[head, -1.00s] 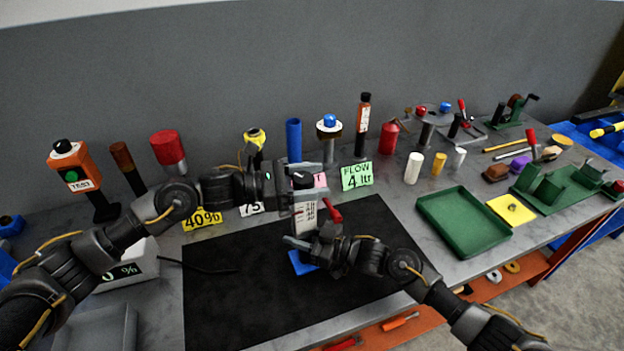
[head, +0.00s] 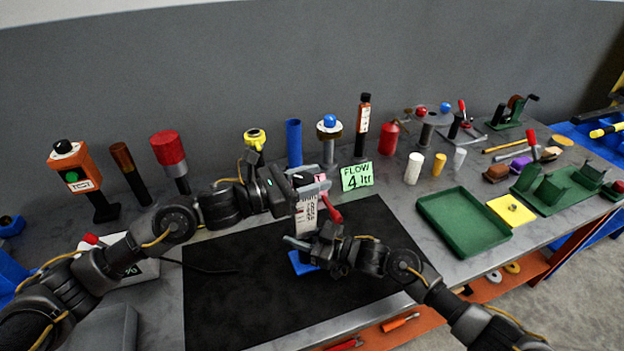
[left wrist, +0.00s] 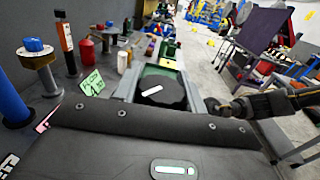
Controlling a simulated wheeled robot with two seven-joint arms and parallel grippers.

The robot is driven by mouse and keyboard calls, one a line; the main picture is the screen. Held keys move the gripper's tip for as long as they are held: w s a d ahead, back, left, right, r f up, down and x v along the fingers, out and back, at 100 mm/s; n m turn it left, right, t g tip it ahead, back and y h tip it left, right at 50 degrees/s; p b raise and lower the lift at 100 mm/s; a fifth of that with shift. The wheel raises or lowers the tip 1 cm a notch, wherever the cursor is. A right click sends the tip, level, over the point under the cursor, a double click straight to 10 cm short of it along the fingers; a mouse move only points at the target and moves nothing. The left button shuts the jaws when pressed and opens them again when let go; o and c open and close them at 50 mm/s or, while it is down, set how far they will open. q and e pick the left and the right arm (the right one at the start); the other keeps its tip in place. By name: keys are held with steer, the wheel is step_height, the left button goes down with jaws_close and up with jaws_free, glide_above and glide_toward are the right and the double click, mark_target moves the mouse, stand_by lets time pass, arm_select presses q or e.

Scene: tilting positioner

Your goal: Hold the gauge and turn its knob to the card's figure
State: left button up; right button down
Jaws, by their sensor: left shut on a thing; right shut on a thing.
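The gauge (head: 307,217) stands upright over the black mat, with a white scale face, a red lever (head: 331,209) at its side and a blue base (head: 302,264). Its black knob (head: 302,179) is on top. My left gripper (head: 308,184) is shut on the knob; the left wrist view shows the round knob (left wrist: 162,92) with a white mark between the fingers. My right gripper (head: 308,242) is shut on the gauge's body lower down and hides part of it. The green card (head: 357,176) behind reads "FLOW 4 ltr". The scale's reading is too small to tell.
A pink card (head: 320,182) is partly hidden behind the gauge. A blue cylinder (head: 293,143) and a blue-topped post (head: 329,135) stand behind. A green tray (head: 463,222) lies to the right. The black mat (head: 225,300) is clear around the gauge.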

arm_select(q)
steer(key=shift+w+a+n+t+y, duration=0.1)
steer(key=shift+w+n+t+y, duration=0.05)
steer(key=shift+n+t+y, duration=1.1)
steer(key=shift+w+a+n+t+y, duration=0.15)
steer(key=shift+n+t+y, duration=0.5)
steer(key=shift+n+t, duration=0.7)
steer(key=shift+t, duration=0.4)
steer(key=o, duration=1)
steer(key=v, duration=1.2)
steer(key=shift+d+r, duration=0.1)
